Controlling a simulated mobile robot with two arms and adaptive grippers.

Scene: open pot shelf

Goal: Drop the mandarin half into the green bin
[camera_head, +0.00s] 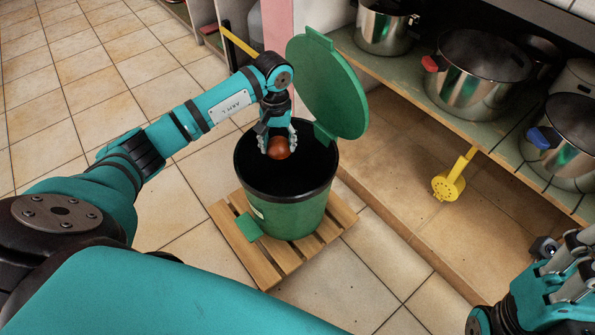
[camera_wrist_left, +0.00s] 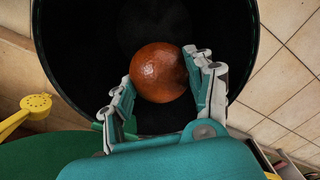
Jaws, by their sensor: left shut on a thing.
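The mandarin half (camera_head: 279,148) shows as a round orange-brown thing in my left gripper (camera_head: 278,145). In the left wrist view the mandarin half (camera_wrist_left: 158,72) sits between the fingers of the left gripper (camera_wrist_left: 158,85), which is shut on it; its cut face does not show. The green bin (camera_head: 285,213) stands with its lid (camera_head: 327,85) open and tilted back. My left gripper holds the mandarin half over the bin's dark opening, which also shows in the wrist view (camera_wrist_left: 75,60). My right gripper (camera_head: 573,265) is at the lower right; its fingers are partly cut off by the frame.
The bin stands on a wooden slatted pallet (camera_head: 258,266). A shelf (camera_head: 385,75) to the right bears several steel pots (camera_head: 470,85). The tiled floor (camera_head: 100,80) at the left is clear.

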